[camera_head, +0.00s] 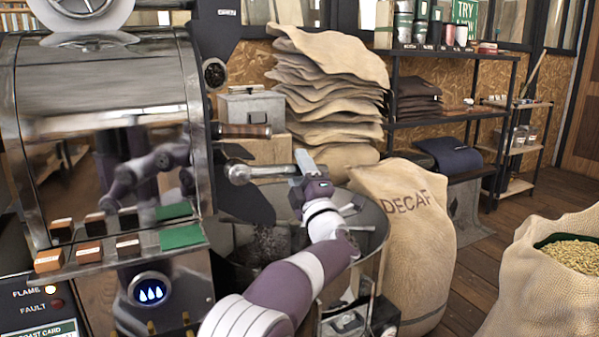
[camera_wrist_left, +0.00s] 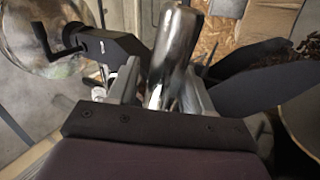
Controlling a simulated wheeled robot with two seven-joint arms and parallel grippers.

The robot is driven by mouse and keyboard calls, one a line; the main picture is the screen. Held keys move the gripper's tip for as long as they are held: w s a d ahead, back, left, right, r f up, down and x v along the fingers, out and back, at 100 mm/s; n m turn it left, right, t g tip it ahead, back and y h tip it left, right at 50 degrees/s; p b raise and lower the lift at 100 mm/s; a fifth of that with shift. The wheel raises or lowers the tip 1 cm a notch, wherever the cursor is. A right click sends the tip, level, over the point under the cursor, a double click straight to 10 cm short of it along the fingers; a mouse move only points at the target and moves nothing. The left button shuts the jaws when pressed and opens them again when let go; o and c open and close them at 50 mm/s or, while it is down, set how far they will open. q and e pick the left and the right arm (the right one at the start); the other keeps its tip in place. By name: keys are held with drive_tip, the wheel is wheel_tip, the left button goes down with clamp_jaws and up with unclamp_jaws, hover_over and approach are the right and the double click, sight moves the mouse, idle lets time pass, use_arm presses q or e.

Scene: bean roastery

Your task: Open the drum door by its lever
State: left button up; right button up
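The lever (camera_head: 260,172) is a bright metal rod with a ball-like hub, sticking out to the right from the front of the roaster drum (camera_head: 110,110). My left gripper (camera_head: 298,172) is at its outer end. In the left wrist view, the lever's shiny metal end (camera_wrist_left: 173,60) lies between the two fingers of my left gripper (camera_wrist_left: 160,90) and fills most of the space between them, so it looks gripped. The drum's front is seen nearly edge-on, so the door's outline is hard to make out. My right gripper is not in view.
A dark chute plate (camera_head: 243,203) hangs below the lever over the round cooling bin (camera_head: 372,225). A wooden-handled rod (camera_head: 245,131) juts out just above the lever. A DECAF sack (camera_head: 415,240) stands right of the bin, and stacked sacks (camera_head: 330,90) stand behind.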

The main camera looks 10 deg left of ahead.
use_arm(q)
drive_tip(key=shift+s+d+f, duration=0.1)
drive_tip(key=shift+f, duration=0.05)
drive_tip(key=v, duration=1.2)
drive_tip(key=shift+s+p, duration=0.2)
drive_tip(key=shift+p, duration=0.15)
drive_tip(key=shift+d, duration=0.1)
